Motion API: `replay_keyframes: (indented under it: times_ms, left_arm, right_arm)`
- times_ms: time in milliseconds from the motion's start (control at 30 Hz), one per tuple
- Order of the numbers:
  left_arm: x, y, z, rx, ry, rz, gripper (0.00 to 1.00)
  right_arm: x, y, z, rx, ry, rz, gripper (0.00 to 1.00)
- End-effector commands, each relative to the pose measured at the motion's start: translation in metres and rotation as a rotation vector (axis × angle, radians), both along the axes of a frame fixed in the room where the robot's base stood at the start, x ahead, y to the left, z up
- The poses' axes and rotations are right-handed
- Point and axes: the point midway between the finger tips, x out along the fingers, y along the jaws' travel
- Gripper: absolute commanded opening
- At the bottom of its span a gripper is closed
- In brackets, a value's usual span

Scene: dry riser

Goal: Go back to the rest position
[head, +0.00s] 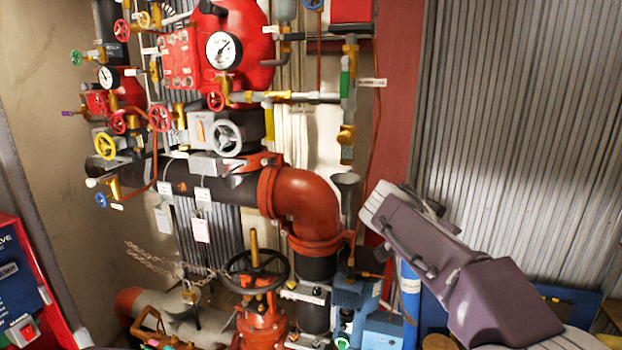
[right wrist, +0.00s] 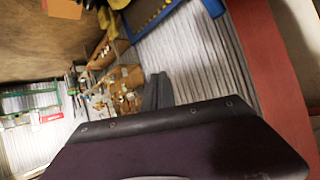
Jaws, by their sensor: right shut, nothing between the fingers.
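My right arm comes in from the lower right in the head view, raised in front of the corrugated wall, with its purple-grey wrist part right of the pipework. In the right wrist view my right gripper (right wrist: 158,90) shows as two dark fingers close together, shut and empty. They touch nothing that I can see. The purple-grey wrist housing covers the lower part of that view. My left gripper is in neither view.
Left of my right arm stand the red pipe elbow (head: 305,200), a black handwheel (head: 256,270) and a red valve body with a gauge (head: 222,50). A funnel (head: 347,190) is close to the arm. Corrugated metal (head: 520,110) lies behind. A blue-framed panel (right wrist: 150,15) shows in the wrist view.

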Motion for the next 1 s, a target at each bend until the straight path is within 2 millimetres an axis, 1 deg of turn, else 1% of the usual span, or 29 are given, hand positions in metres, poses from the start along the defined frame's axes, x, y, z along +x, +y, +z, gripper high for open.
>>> replay_keyframes:
  times_ms: [33, 67, 100, 167, 200, 267, 300, 367, 400, 433, 500, 533, 567, 600, 700, 800, 1000]
  left_arm:
    - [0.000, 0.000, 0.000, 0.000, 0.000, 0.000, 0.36]
    - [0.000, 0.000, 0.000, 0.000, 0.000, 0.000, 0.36]
    - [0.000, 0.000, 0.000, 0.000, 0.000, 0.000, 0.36]
    - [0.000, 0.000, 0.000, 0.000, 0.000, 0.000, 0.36]
    - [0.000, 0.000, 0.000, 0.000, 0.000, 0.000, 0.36]
    - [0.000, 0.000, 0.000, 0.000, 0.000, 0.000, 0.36]
    - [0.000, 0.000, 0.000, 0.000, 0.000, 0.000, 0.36]
    - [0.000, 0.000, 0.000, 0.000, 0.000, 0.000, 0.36]
    - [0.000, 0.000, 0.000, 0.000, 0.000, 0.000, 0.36]
    - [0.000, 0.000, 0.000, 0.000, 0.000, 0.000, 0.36]
    - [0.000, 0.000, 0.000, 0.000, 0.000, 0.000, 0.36]
    - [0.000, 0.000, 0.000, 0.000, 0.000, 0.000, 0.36]
    - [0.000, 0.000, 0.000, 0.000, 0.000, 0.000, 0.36]
    - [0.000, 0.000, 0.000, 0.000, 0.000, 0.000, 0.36]
    - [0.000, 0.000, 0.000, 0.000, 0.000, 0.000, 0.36]
    - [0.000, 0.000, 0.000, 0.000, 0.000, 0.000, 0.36]
    - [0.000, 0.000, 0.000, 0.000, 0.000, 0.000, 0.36]
  right_arm:
    - [-0.015, -0.008, -0.042, 0.028, 0.130, 0.028, 0.00]
    - [-0.026, -0.010, -0.069, 0.053, 0.208, 0.053, 0.00]
    - [-0.042, -0.010, -0.103, 0.090, 0.309, 0.089, 0.00]
    - [-0.071, -0.006, -0.152, 0.155, 0.450, 0.151, 0.00]
    - [-0.092, 0.000, -0.183, 0.204, 0.534, 0.194, 0.00]
    - [-0.127, 0.012, -0.225, 0.280, 0.649, 0.266, 0.00]
    - [-0.151, 0.023, -0.250, 0.334, 0.715, 0.320, 0.00]
    - [-0.186, 0.042, -0.283, 0.406, 0.800, 0.406, 0.00]
    - [-0.208, 0.056, -0.301, 0.448, 0.844, 0.470, 0.00]
    - [-0.223, 0.066, -0.313, 0.473, 0.872, 0.518, 0.00]
    - [-0.250, 0.085, -0.334, 0.513, 0.914, 0.635, 0.00]
    - [-0.252, 0.090, -0.338, 0.511, 0.912, 0.682, 0.00]
    - [-0.249, 0.094, -0.339, 0.499, 0.903, 0.728, 0.00]
    - [-0.239, 0.096, -0.338, 0.471, 0.884, 0.785, 0.00]
    - [-0.232, 0.097, -0.337, 0.405, 0.889, 0.882, 0.00]
    - [-0.232, 0.097, -0.337, 0.389, 0.899, 0.910, 0.00]
    - [-0.232, 0.097, -0.337, 0.389, 0.901, 0.910, 0.00]
